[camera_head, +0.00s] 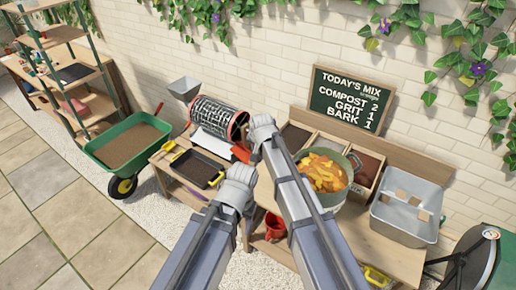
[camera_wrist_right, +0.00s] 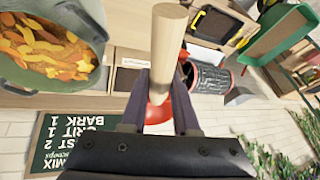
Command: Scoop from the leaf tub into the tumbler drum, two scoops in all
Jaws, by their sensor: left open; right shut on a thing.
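The leaf tub (camera_head: 341,199) is a green tub heaped with orange and yellow leaves, on the bench. In the right wrist view the tub (camera_wrist_right: 85,78) is at upper left. The tumbler drum (camera_head: 222,113) is a dark mesh cylinder with red rims, left of the tub; it also shows in the right wrist view (camera_wrist_right: 210,78). My right gripper (camera_wrist_right: 160,102) is shut on the wooden handle (camera_wrist_right: 168,42) of a red scoop (camera_wrist_right: 158,114). The scoop (camera_head: 240,152) shows just below the drum's right end; its contents are hidden. My left gripper (camera_head: 240,176) is open, below the right one.
A black tray with yellow handles (camera_head: 197,168) lies on the bench's left. A green wheelbarrow (camera_head: 127,143) stands further left. Wooden bins (camera_head: 366,167), a clear crate (camera_head: 408,208) and a chalkboard (camera_head: 347,98) are at right. A grey hopper (camera_head: 184,86) is behind the drum.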

